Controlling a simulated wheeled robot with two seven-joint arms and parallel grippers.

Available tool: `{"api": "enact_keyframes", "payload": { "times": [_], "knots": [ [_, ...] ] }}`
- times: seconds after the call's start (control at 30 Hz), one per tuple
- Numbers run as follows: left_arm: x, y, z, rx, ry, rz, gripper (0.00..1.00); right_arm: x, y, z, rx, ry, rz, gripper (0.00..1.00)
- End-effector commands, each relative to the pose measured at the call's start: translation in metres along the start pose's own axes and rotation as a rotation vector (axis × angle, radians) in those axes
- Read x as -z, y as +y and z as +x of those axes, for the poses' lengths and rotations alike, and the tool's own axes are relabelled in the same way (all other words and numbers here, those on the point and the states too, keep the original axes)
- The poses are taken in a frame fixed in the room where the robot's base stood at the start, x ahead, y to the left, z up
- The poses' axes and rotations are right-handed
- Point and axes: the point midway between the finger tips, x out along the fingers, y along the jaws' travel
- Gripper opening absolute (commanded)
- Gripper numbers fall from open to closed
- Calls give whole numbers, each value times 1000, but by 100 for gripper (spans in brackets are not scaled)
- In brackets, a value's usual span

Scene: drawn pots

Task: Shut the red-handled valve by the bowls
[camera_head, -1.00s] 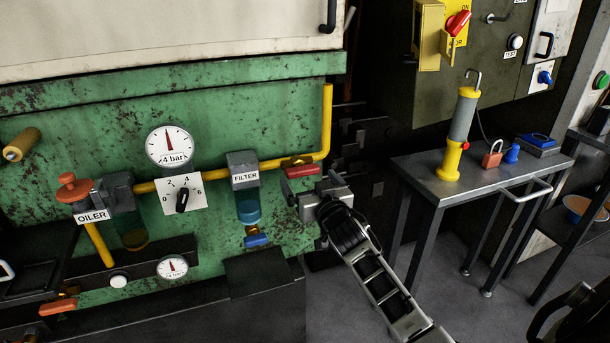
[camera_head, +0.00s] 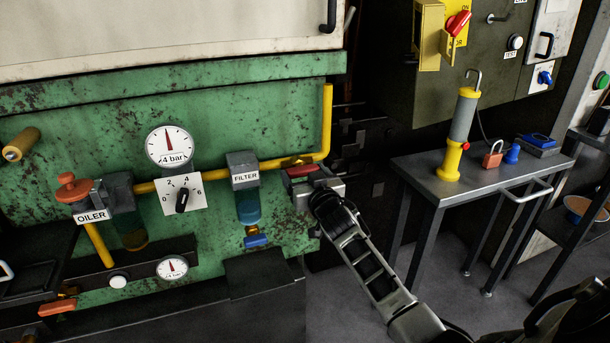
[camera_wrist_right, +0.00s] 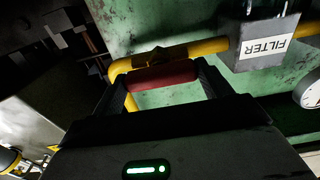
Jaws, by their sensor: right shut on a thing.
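The red valve handle (camera_head: 302,170) sits on the yellow pipe (camera_head: 328,120), right of the filter, and lies roughly along the pipe's horizontal run. My right gripper (camera_head: 304,180) is at the handle. In the right wrist view the red handle (camera_wrist_right: 163,76) lies between the two fingers, which are shut on it. The blue filter bowl (camera_head: 247,206) and the dark oiler bowl (camera_head: 132,234) hang to the left. The valve body is partly hidden behind the handle. My left gripper is not in view.
A pressure gauge (camera_head: 170,146) and a dial plate (camera_head: 181,194) stand left of the filter. An orange handle (camera_head: 57,307) is at lower left. A metal table (camera_head: 420,175) with a yellow-grey tool (camera_head: 459,135) stands right; open floor lies between.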

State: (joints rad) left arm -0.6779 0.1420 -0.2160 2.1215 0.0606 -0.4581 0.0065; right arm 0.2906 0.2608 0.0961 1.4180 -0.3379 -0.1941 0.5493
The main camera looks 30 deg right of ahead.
Motion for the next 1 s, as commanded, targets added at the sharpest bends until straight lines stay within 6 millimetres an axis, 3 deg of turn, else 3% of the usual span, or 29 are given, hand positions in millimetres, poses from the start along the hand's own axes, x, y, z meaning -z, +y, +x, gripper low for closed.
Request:
{"api": "enact_keyframes", "payload": {
  "times": [0.37, 1.0],
  "knots": [
    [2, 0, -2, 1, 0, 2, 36, 0, 0, 0, 0, 0, -151, 55],
    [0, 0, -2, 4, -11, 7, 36, -1, 0, 0, 1, -1, -745, 55]
  ]
}}
